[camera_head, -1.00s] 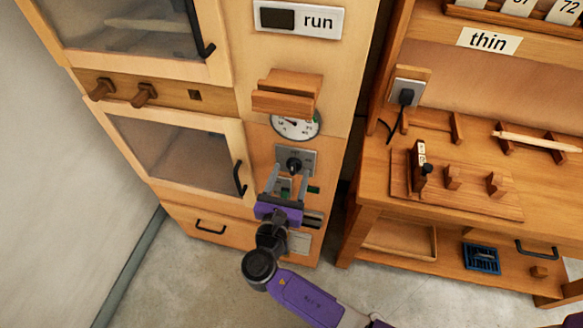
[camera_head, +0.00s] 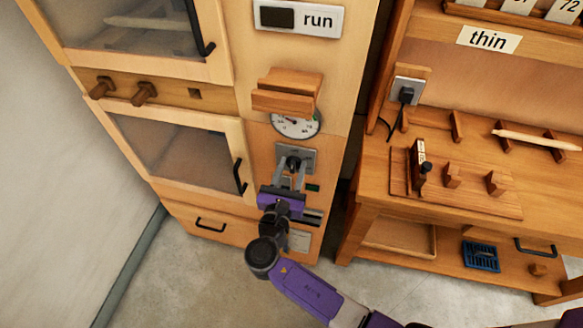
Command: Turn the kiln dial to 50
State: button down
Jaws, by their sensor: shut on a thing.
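The kiln (camera_head: 345,70) is a tall wooden cabinet with glazed doors on its left side. A black dial knob (camera_head: 293,162) sits on a grey metal plate (camera_head: 311,156) in its front panel. My gripper (camera_head: 292,168) has its two grey fingers around the knob, one on each side, and is shut on it. The fingers partly hide the knob and plate, and I cannot read a setting there. A round white gauge (camera_head: 296,124) with a dark needle is just above, its top hidden by a wooden hood. Its numbers are too small to read surely.
The wooden hood (camera_head: 287,92) juts out above the gauge. A door handle (camera_head: 240,177) is left of my gripper. A wooden workbench (camera_head: 375,180) with a socket and plug (camera_head: 407,93) stands to the right, across a narrow gap.

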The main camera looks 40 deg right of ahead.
jog(key=shift+f+m, duration=0.1)
jog(key=shift+m, duration=0.2)
jog(key=m+b, duration=0.1)
jog(key=m, duration=0.1)
jog(key=m+b, duration=0.3)
jog(key=shift+s+d+f+m, duration=0.15)
jog(key=shift+s+f+m, duration=0.05)
jog(key=shift+s+m, duration=0.1)
jog(key=m+b, duration=0.4)
jog(key=m, duration=0.1)
jog(key=shift+s+d+f+b, duration=0.1)
jog(key=shift+f+b, duration=0.15)
jog(key=shift+b, duration=0.1)
jog(key=m+b, duration=0.6)
jog(key=shift+f+m+b, duration=0.3)
jog(key=shift+f+m, duration=0.05)
jog(key=shift+m, duration=0.05)
jog(key=m+b, duration=0.4)
jog(key=shift+f, duration=0.1)
jog(key=shift+m+b, duration=0.8)
jog(key=shift+b, duration=0.15)
jog(key=c, duration=0.9)
grip_release()
